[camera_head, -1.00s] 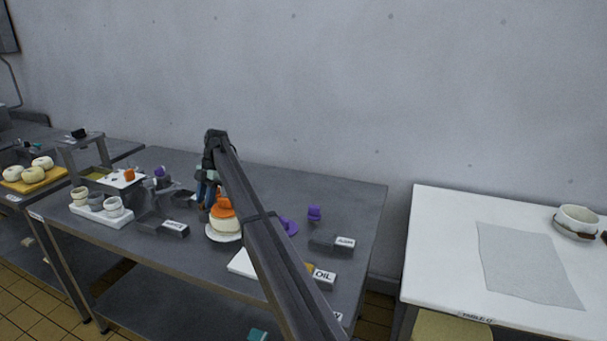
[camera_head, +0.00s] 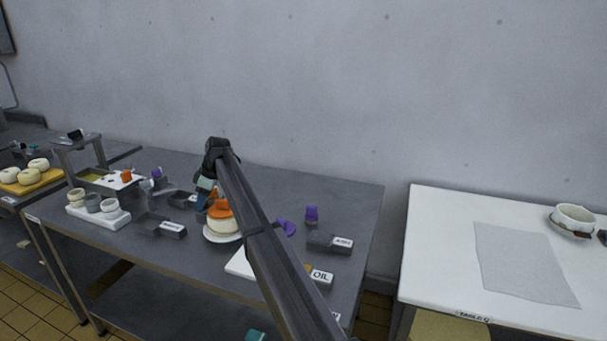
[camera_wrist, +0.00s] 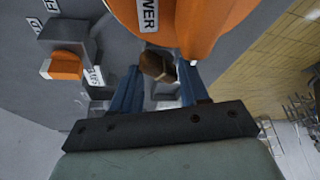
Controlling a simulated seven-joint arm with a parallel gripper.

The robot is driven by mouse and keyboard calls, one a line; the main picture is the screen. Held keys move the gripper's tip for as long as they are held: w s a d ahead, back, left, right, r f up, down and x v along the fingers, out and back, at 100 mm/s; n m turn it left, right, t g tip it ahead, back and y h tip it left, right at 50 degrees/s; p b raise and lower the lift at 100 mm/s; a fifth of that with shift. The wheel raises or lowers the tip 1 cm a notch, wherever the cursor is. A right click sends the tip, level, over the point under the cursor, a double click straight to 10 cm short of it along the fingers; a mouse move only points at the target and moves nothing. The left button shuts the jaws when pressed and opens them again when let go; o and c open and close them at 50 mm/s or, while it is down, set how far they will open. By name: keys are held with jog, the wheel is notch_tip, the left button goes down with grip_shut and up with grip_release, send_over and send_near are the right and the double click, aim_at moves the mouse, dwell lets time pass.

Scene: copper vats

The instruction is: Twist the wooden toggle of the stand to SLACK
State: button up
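The wooden toggle (camera_wrist: 156,66) is a small brown block in the wrist view, below a large orange body (camera_wrist: 205,22) with a white label ending in "WER". My gripper (camera_wrist: 160,76) has its two blue fingers apart, one on each side of the toggle. Gaps show between the toggle and the fingers, so it looks open and not clamped. In the head view my gripper (camera_head: 207,194) is beside the orange-topped cream stand (camera_head: 222,224) on the grey table. The toggle is not discernible there, and my arm hides part of the area.
On the grey table (camera_head: 330,200) are a white tray with cups (camera_head: 98,210), a dark labelled block (camera_head: 330,242), purple pieces (camera_head: 312,214) and an OIL label (camera_head: 321,277). A white table (camera_head: 440,230) with a bowl (camera_head: 573,218) stands to the right.

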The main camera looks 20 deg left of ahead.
jog(key=m+t, duration=0.1)
jog(key=m, duration=0.2)
jog(key=m+t, duration=0.1)
jog(key=m, duration=0.1)
jog(key=shift+s+m, duration=0.15)
jog(key=shift+m, duration=0.25)
jog(key=m+t, duration=0.1)
jog(key=m, duration=0.3)
jog(key=shift+s+t, duration=0.1)
jog(key=shift+t, duration=0.3)
jog(key=shift+r, duration=0.2)
jog(key=v, duration=1.4)
jog(key=w+d+f+m+t+h, duration=0.1)
jog(key=w+d+f+m, duration=0.1)
jog(key=w+d, duration=0.9)
jog(key=w+d+f+m+t, duration=0.2)
jog(key=w+d+f, duration=0.2)
jog(key=w+d, duration=0.6)
jog(key=d, duration=0.3)
jog(key=shift+w+f+m+h, duration=0.3)
jog(key=shift+w+f+h, duration=0.1)
